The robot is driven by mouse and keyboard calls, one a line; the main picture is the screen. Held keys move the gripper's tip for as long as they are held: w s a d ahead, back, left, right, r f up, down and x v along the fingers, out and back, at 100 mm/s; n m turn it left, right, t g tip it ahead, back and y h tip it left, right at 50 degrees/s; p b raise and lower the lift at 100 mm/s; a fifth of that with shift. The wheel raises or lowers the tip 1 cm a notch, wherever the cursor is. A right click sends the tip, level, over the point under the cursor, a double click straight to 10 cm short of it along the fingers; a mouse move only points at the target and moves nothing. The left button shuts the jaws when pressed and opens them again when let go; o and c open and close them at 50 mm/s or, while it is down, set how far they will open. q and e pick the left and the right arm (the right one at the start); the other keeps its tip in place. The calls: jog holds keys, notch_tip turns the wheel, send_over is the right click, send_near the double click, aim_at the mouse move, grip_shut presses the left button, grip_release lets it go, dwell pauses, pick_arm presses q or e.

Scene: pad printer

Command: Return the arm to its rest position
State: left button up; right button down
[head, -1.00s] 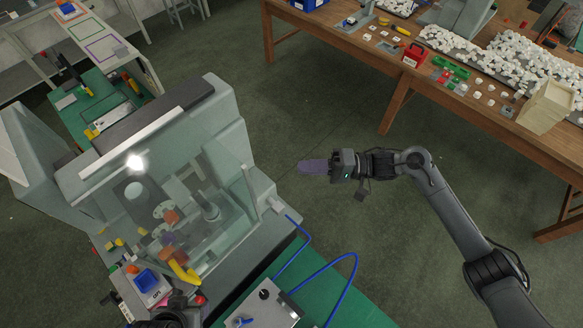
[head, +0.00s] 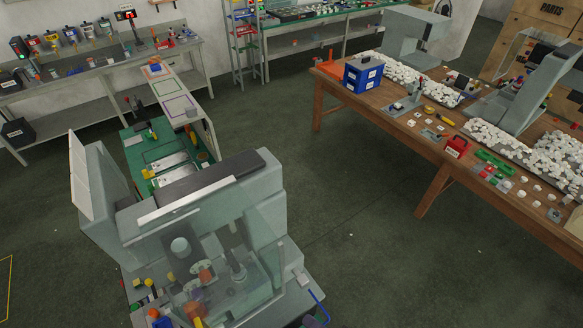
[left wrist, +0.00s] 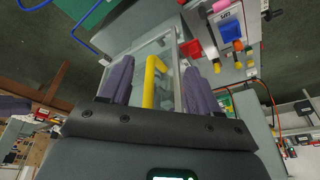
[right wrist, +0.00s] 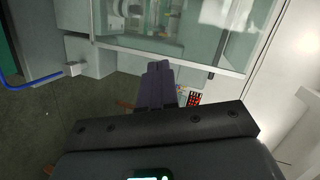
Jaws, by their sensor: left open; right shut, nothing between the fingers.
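My left gripper (left wrist: 160,80) is open in the left wrist view, its two purple fingers apart. A yellow bar handle (left wrist: 155,82) on the machine's clear door shows between the fingers; I cannot tell whether they touch it. In the head view, the left gripper does not show clearly. My right gripper (right wrist: 155,85) is shut and empty in the right wrist view, in front of the pad printer (right wrist: 95,55). In the head view, only purple fingertips of the right gripper (head: 311,321) show at the bottom edge, right of the pad printer (head: 265,190).
A wooden bench (head: 375,115) with white parts, a blue box (head: 363,74) and a red box (head: 457,147) stands at the right. A green table (head: 135,140) lies behind the printer. A blue hose (head: 319,305) runs at its right side. The floor between is clear.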

jog(key=s+d+r+n+g+h, duration=0.1)
jog(key=s+d+n+g+h, duration=0.2)
jog(key=d, duration=0.5)
jog(key=s+d+r+n+g+h, duration=0.1)
jog(key=s+d+n+g+h, duration=0.2)
jog(key=s+d+h, duration=0.3)
jog(key=shift+s+d+n+h+p, duration=0.15)
jog(key=shift+d+n+h+p, duration=0.3)
jog(key=shift+d, duration=0.8)
